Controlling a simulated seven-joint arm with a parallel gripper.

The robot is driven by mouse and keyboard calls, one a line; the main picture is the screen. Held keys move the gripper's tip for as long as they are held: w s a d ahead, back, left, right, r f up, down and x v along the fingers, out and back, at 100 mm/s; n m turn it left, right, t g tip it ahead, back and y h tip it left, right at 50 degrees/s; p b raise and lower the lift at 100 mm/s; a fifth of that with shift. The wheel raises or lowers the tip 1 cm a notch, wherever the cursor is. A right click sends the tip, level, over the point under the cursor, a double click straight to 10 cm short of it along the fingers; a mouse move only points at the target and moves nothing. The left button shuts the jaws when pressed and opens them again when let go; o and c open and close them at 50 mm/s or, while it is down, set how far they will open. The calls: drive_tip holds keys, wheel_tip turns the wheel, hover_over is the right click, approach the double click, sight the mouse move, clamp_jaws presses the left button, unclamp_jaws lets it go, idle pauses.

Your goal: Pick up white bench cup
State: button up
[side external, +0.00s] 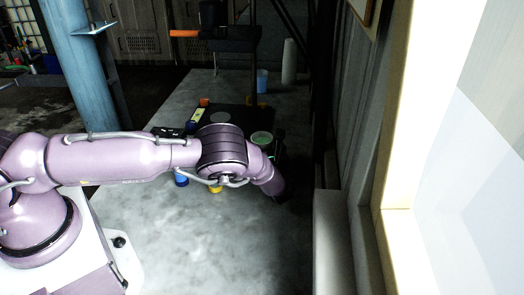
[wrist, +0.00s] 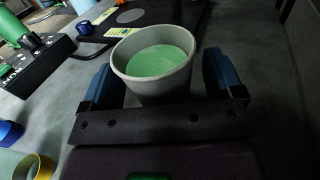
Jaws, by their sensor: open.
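The white bench cup (wrist: 152,85) looks pale grey in the wrist view and stands upright with green contents inside its rim. My gripper (wrist: 160,62) is open, with one blue finger on each side of the cup. I cannot tell whether either finger touches it. The cup's lower part is hidden behind the gripper's dark crossbar. In the side external view, a round green-topped cup (side external: 262,137) that looks like the same one shows just behind my wrist. The gripper's fingers are not clearly visible there.
A dark stand base (side external: 232,117) lies behind the cup, with a post rising from it. A blue cup (side external: 262,80) and a white cylinder (side external: 289,62) stand farther back. A wall borders the bench at right.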

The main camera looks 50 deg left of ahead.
drive_tip(key=shift+w+a, duration=0.1)
drive_tip(key=shift+a, duration=0.05)
drive_tip(key=c, duration=1.1)
drive_tip(key=shift+o, duration=0.2)
drive_tip(key=shift+r, duration=0.1)
